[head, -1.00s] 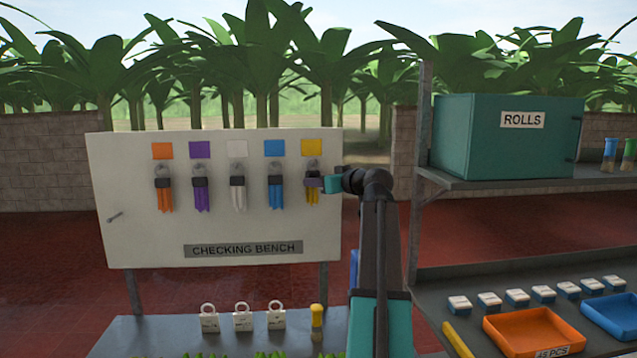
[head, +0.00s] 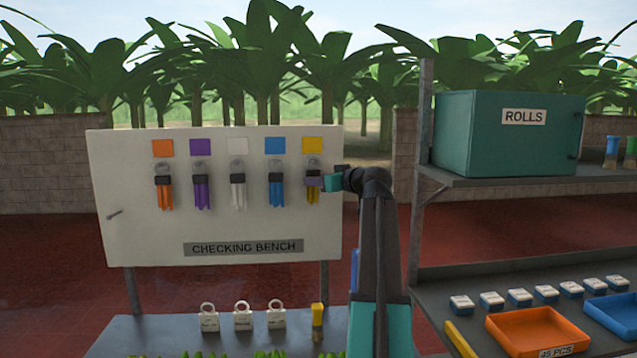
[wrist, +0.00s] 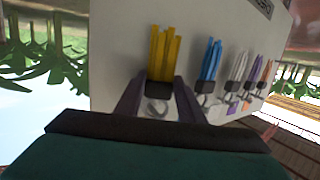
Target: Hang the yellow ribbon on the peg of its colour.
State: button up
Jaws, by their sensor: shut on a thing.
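The yellow ribbon (head: 312,196) hangs at the right end of the row on the white board, below the yellow square (head: 312,146). My gripper (head: 314,182) is at its dark band, reaching in from the right. In the wrist view the yellow ribbon (wrist: 165,55) shows upside down, with its dark band between the two fingers of my gripper (wrist: 158,95), which are shut on it. Its ring (wrist: 157,109) shows near the board. The peg itself is too small to make out, so I cannot tell whether the ring is around it.
Blue (head: 275,192), white (head: 238,193), purple (head: 202,193) and orange (head: 164,193) ribbons hang to the left under their squares. Padlock-like tags (head: 243,320) stand on the bench below. A shelf with a teal box (head: 505,135) stands to the right.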

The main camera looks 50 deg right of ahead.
dwell(0.4)
jog(key=o, duration=1.1)
jog(key=shift+r, duration=0.1)
jog(key=shift+s, duration=0.1)
jog(key=shift+s, duration=0.1)
jog(key=b+v, duration=0.3)
jog(key=v, duration=1)
jog(key=shift+s+a, duration=0.2)
jog(key=shift+a, duration=0.1)
jog(key=shift+r, duration=0.2)
